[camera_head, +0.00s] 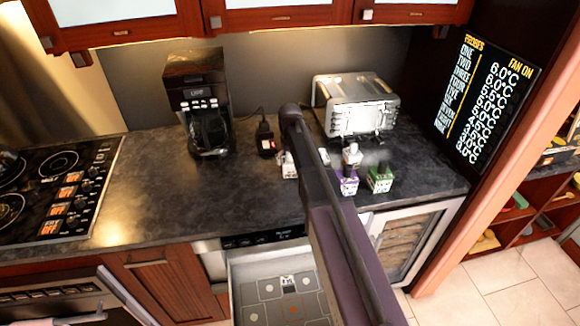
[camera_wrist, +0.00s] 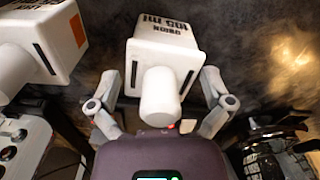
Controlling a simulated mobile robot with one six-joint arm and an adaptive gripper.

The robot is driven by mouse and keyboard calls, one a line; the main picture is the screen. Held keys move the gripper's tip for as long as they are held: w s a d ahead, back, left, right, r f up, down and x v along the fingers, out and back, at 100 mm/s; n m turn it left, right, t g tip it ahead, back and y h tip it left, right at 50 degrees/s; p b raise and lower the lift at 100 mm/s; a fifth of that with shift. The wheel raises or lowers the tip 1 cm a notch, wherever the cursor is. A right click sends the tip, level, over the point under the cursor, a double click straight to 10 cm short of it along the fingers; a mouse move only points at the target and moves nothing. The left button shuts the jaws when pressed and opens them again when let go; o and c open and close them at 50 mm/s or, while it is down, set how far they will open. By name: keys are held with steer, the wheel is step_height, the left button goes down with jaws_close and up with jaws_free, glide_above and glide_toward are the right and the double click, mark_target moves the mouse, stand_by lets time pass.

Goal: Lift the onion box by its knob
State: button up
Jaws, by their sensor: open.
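The onion box is a white box (camera_wrist: 163,50) with dark lettering that reads upside down, in the upper middle of the wrist view. Its rounded white knob (camera_wrist: 160,97) points toward the camera. My gripper (camera_wrist: 158,86) is open, with one finger on each side of the knob and a visible gap on both sides. In the head view my arm runs over the counter and hides most of the gripper. A small white box (camera_head: 289,168) shows beside the arm there; I cannot tell whether it is the onion box.
A second white box (camera_wrist: 42,45) with an orange patch stands close on the left. On the counter (camera_head: 245,205) are a purple box (camera_head: 347,182), a green box (camera_head: 380,179), a toaster (camera_head: 357,105) and a coffee maker (camera_head: 198,100). The counter's left-middle is clear.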

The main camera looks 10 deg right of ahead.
steer(key=c, duration=0.9)
steer(key=shift+r, duration=0.2)
step_height(320, 180, up, 10)
steer(key=p, duration=1)
steer(key=shift+f, duration=0.2)
steer(key=shift+c, duration=0.2)
steer(key=shift+f, duration=0.1)
